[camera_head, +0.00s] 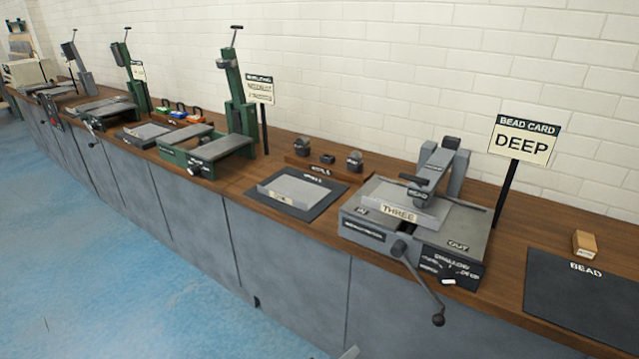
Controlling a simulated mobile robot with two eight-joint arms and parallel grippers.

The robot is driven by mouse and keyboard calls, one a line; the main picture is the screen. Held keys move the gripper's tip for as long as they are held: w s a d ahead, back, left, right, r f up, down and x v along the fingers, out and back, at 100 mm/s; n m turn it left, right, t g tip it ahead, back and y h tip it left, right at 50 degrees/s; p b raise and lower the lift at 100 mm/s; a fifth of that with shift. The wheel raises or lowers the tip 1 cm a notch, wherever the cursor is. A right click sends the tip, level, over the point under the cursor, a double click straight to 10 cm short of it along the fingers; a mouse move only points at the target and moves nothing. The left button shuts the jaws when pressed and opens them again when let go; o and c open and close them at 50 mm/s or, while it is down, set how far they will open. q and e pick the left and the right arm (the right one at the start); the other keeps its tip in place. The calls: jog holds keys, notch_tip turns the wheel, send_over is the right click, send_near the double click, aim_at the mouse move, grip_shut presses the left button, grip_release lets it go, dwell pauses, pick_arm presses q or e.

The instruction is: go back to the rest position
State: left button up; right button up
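Neither of my grippers shows clearly in the head view. A small light grey piece pokes in at the bottom edge near the middle; I cannot tell which part it is. The nearest machine is a grey bead roller (415,222) on the wooden bench, with a plate marked THREE (398,212) on top. Its crank handle (420,283) hangs down over the bench front. No gripper touches it.
A dark BEAD mat (575,300) and a small wooden block (584,244) lie at right. A BEAD CARD sign reads DEEP (524,140). A grey plate (302,190) lies on a dark mat. Green machines (207,150) stand farther left. Blue floor (90,270) is clear.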

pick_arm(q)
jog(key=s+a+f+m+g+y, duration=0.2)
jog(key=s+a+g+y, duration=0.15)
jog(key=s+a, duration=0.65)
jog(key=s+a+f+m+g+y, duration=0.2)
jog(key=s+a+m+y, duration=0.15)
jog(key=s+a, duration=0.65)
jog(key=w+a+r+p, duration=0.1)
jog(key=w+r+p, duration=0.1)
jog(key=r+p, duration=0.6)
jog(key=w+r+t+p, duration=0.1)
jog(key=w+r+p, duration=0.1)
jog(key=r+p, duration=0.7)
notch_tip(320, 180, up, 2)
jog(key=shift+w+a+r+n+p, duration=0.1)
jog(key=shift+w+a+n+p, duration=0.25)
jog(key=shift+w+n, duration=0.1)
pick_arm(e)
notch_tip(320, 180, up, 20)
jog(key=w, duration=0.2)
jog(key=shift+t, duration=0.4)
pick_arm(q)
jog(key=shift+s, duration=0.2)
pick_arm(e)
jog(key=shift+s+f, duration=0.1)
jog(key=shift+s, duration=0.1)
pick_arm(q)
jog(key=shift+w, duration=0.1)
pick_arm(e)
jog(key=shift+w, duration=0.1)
